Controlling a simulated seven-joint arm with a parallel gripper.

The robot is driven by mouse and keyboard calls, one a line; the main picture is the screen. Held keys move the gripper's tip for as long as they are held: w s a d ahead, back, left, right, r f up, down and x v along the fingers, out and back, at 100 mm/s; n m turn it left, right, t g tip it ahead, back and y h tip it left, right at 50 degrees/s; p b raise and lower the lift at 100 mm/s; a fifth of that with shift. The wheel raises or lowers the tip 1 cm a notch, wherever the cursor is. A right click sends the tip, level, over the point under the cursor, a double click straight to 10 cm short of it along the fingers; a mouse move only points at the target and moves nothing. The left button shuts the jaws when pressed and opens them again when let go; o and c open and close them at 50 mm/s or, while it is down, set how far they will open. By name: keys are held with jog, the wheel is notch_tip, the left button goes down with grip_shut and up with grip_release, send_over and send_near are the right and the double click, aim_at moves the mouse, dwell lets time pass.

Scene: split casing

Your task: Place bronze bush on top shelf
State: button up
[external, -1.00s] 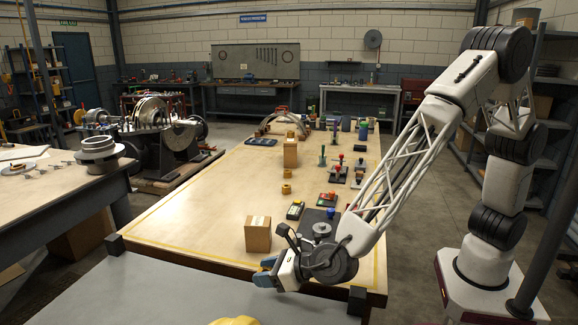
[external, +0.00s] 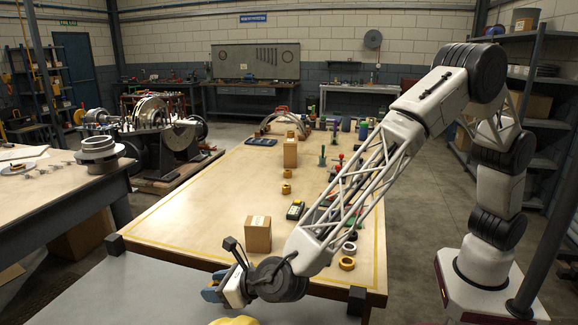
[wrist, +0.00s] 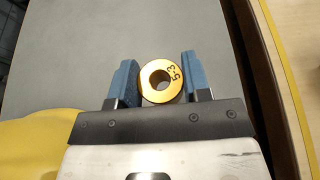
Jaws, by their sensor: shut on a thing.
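My gripper (wrist: 161,80) is shut on a bronze bush (wrist: 148,88), a ring with dark digits that look like "53" on its face. The blue fingers stand on either side of it in the wrist view. In the external view my gripper (external: 212,290) is at the lower left, beyond the wooden table's near edge and above a grey surface (external: 130,285). The bush cannot be made out there. Which surface is the top shelf cannot be told. Other small bronze rings (external: 286,189) stand on the wooden table.
A cardboard box (external: 257,236) stands near the front of the wooden table (external: 200,220). A yellow object (external: 236,321) lies at the bottom edge, and yellow also shows left of my gripper in the wrist view (wrist: 40,145).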

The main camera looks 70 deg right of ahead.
aim_at(218, 308)
jog(key=shift+w+a, duration=0.15)
jog(key=shift+w, duration=0.15)
jog(key=shift+f, duration=0.1)
jog(key=shift+f, duration=1.65)
jog(key=shift+f, duration=0.15)
jog(key=o, duration=1.1)
jog(key=shift+o, duration=0.2)
jog(key=shift+s, duration=0.1)
jog(key=shift+v, duration=6)
